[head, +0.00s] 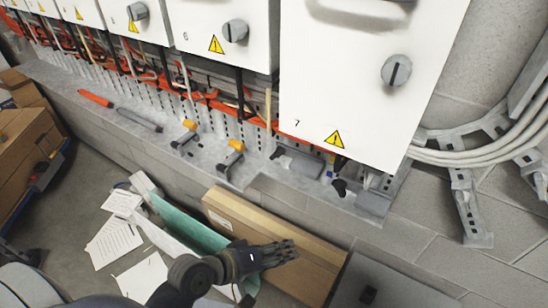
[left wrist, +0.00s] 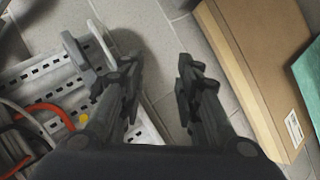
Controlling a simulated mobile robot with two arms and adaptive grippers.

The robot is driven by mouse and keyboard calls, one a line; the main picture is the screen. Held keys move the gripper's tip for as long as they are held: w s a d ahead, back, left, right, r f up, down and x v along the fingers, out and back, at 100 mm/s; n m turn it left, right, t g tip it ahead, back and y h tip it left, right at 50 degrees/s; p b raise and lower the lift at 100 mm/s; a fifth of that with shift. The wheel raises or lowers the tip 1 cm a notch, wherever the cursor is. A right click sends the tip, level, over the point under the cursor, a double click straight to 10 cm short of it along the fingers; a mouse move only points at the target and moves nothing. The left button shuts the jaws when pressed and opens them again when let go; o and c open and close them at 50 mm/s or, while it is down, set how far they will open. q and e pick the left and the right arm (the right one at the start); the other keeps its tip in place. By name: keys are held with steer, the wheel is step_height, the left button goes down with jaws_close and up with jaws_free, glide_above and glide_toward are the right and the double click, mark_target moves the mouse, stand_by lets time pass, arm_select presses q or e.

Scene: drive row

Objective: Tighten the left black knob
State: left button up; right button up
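Two small black knobs sit on the grey ledge under cabinet 7: the left black knob (head: 278,153) beside a grey block, and the right black knob (head: 340,187) further right. My left gripper (head: 287,252) is below the ledge in the head view, over the cardboard box, apart from both knobs. In the left wrist view its two dark fingers (left wrist: 156,85) are spread with only grey tiles between them, so it is open and empty. I cannot make out either black knob clearly in the left wrist view. My right gripper is not in view.
White cabinets (head: 355,90) with grey rotary switches hang above the ledge. Two yellow-topped clamps (head: 236,146) and an orange-handled tool (head: 118,110) are on the ledge to the left. A long cardboard box (head: 265,230) stands below; papers (head: 118,240) lie on the floor.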

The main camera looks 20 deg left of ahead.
arm_select(q)
steer(key=w+a+r+n+t+h, duration=0.1)
steer(key=w+a+r+n+t, duration=0.1)
steer(key=w+r+n+t, duration=0.35)
steer(key=n+t+y, duration=0.3)
steer(key=n+y, duration=0.1)
steer(key=n, duration=1)
glide_toward(275, 157)
steer(key=p+x, duration=0.1)
steer(key=x, duration=0.8)
steer(key=shift+w+f+p, duration=0.2)
steer(key=shift+w+p, duration=0.15)
steer(key=shift+p, duration=0.05)
steer(key=shift+c, duration=0.6)
jaws_close()
